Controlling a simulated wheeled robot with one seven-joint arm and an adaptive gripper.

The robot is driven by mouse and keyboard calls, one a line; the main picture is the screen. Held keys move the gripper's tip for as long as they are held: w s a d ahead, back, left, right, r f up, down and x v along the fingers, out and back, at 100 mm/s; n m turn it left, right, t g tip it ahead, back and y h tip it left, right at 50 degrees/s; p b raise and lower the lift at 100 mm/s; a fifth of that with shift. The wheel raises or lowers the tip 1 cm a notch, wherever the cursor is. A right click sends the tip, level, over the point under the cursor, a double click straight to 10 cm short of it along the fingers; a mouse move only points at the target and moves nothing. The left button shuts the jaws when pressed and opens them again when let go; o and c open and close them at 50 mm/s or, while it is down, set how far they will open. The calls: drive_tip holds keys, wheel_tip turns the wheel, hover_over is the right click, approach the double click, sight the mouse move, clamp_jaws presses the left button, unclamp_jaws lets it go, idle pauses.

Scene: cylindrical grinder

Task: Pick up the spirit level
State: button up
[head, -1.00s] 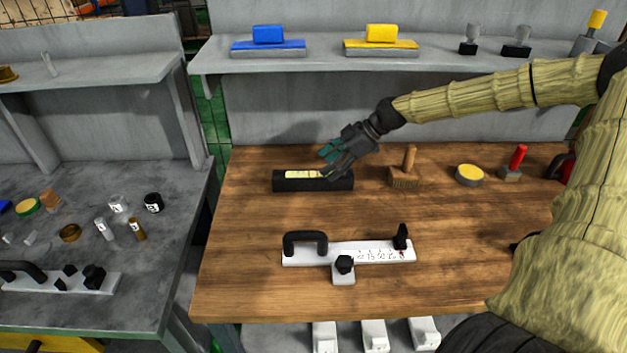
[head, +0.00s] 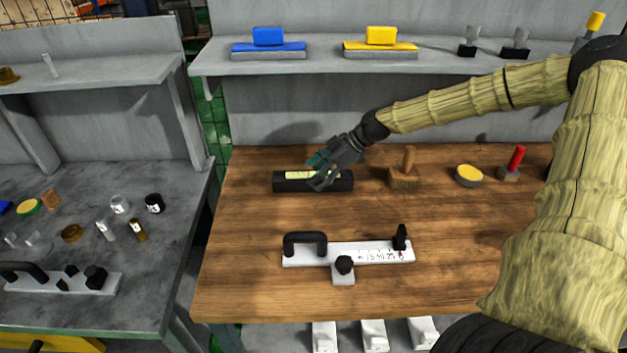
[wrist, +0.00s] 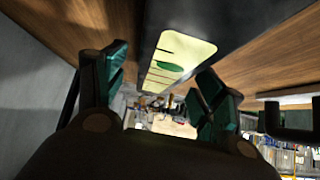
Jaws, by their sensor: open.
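The spirit level (head: 343,184) is a black bar with a pale yellow-green vial window, lying flat on the wooden table toward the back left. My gripper (head: 318,170) is open at the level's middle, reaching in from the upper right and covering part of the bar. In the wrist view, the level (wrist: 181,57) with its marked window and green bubble lies between and beyond the two teal-padded fingers (wrist: 160,92). I cannot tell whether the fingers touch it.
A wooden-handled brush (head: 405,177) stands right of the level, with a round yellow-topped tin (head: 468,175) farther right. A shelf (head: 330,67) overhangs behind.

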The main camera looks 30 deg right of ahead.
drive_tip(key=shift+x, duration=0.85)
drive_tip(key=shift+r, duration=0.1)
clamp_jaws()
